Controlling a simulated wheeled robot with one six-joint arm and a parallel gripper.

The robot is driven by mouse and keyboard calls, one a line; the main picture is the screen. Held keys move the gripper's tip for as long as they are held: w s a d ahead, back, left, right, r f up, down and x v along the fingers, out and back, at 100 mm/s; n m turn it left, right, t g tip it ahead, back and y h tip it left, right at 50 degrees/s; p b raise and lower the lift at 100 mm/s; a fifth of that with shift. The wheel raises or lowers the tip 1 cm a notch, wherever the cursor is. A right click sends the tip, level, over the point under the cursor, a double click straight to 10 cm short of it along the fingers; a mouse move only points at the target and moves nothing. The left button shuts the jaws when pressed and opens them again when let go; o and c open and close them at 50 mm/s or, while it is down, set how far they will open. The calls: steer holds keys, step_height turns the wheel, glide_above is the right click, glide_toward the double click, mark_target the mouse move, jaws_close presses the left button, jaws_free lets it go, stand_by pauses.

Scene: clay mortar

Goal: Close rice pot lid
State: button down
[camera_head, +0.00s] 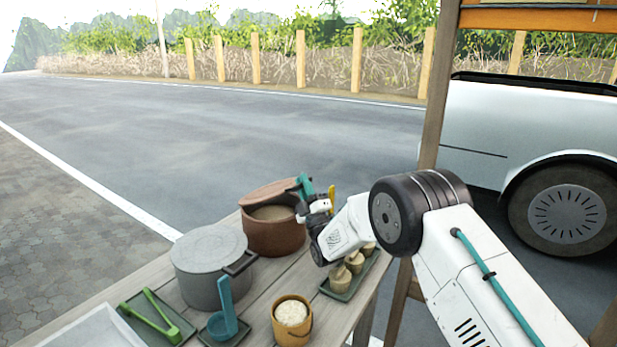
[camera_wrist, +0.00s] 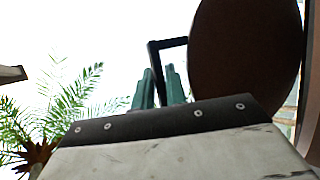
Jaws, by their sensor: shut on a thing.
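The brown rice pot (camera_head: 274,238) stands at the far end of the wooden table, its mouth partly open with pale contents showing. Its brown lid (camera_head: 272,192) is tilted up over the back of the pot; I cannot tell whether it touches the rim. In the wrist view the lid (camera_wrist: 245,55) is a dark disc seen close, with a black bar handle. My gripper (camera_head: 300,184) is right of the lid, its teal fingers shut on the lid's handle. The fingers also show in the wrist view (camera_wrist: 160,88), at the handle's lower end.
A grey lidded pot (camera_head: 205,265) stands in front of the brown pot. Nearer are a blue ladle (camera_head: 225,310), green tongs (camera_head: 160,318), a rice cup (camera_head: 291,318) and a white tray (camera_head: 95,328). A dark tray (camera_head: 345,290) with wrapped pieces lies below my arm. A wooden post (camera_head: 437,100) rises at right.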

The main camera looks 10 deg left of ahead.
steer(key=shift+f, duration=0.3)
steer(key=c, duration=1.8)
jaws_free()
steer(key=shift+r, duration=0.2)
